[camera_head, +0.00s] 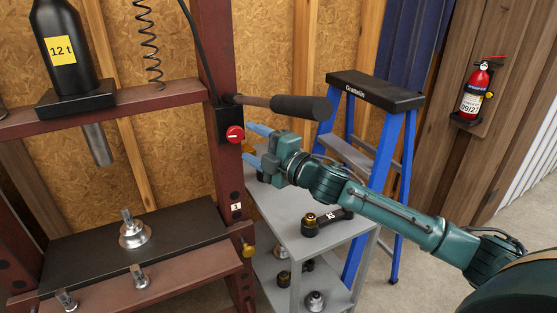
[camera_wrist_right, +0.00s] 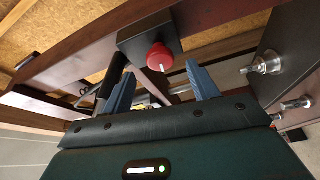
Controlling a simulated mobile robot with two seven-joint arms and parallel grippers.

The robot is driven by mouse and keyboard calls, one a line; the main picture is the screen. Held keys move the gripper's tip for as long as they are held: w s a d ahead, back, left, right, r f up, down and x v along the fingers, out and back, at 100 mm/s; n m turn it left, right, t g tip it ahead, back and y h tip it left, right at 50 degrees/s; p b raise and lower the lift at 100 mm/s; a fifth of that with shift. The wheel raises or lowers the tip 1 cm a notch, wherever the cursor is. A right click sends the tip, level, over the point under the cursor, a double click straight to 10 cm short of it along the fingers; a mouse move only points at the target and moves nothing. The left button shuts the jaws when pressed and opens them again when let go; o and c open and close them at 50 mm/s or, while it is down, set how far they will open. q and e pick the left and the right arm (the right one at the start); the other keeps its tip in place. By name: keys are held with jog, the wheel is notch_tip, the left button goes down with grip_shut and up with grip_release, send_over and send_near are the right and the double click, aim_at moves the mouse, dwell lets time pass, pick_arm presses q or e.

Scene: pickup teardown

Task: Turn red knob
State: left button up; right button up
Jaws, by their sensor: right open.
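The red knob (camera_head: 235,133) sits on a black box on the right post of the dark red press frame. In the right wrist view, the red knob (camera_wrist_right: 160,57) has a white pointer line and lies beyond and between the fingertips. My right gripper (camera_head: 252,144) is open, with its two blue fingers pointing left toward the knob. In the wrist view, my right gripper (camera_wrist_right: 160,77) shows its fingers spread wide with nothing between them but the view of the knob; I cannot tell the exact gap to it. My left gripper is not in view.
A black-gripped handle (camera_head: 300,107) sticks out from the post just above my right gripper. A grey cart (camera_head: 345,232) with tools stands below my arm. A blue stepladder (camera_head: 395,150) stands behind the arm. The press bed (camera_head: 190,235) holds metal fittings.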

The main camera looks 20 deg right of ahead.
pick_arm(q)
jog(key=b, duration=0.1)
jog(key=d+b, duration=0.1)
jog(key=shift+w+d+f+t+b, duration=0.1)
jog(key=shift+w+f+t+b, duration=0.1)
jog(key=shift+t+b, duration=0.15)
pick_arm(e)
jog(key=v, duration=0.9)
jog(key=shift+s, duration=0.2)
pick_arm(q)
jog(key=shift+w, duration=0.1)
pick_arm(e)
jog(key=shift+d+f, duration=0.1)
jog(key=s+a+f+m+g+h, duration=0.1)
jog(key=s+a+f+m, duration=0.3)
jog(key=f, duration=0.7)
jog(key=s+a+f+m+g+h, duration=0.15)
jog(key=s+f+m, duration=0.35)
jog(key=f, duration=0.5)
jog(key=s+a+f+m+g+h, duration=0.2)
jog(key=s+a+f+m+g, duration=0.2)
jog(key=s+f+m, duration=0.5)
jog(key=s+a+f, duration=0.1)
jog(key=s+f, duration=0.3)
jog(key=f, duration=0.1)
